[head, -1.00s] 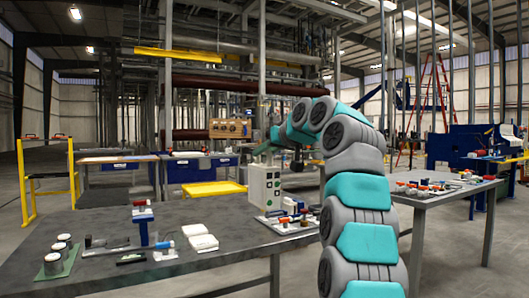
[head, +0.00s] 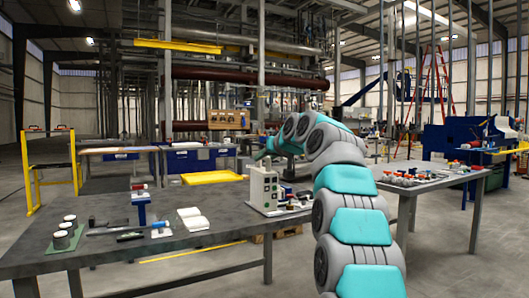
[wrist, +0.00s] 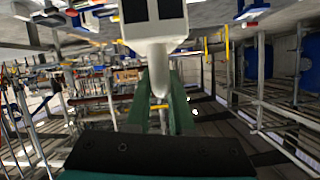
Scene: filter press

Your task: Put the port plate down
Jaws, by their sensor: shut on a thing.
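The port plate (wrist: 155,22) shows at the top of the wrist view as a white piece with two dark square openings and a rounded white stem. The green fingers of my gripper (wrist: 161,88) are shut on that stem, and the upper edge of the plate is cut off. In the head view my gripper (head: 262,155) is small, at the far end of my arm, near the top of a control box. I cannot make out the plate there, nor whether it touches anything.
A second table (head: 400,190) at right carries small parts. A yellow tray (head: 213,177) lies beyond.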

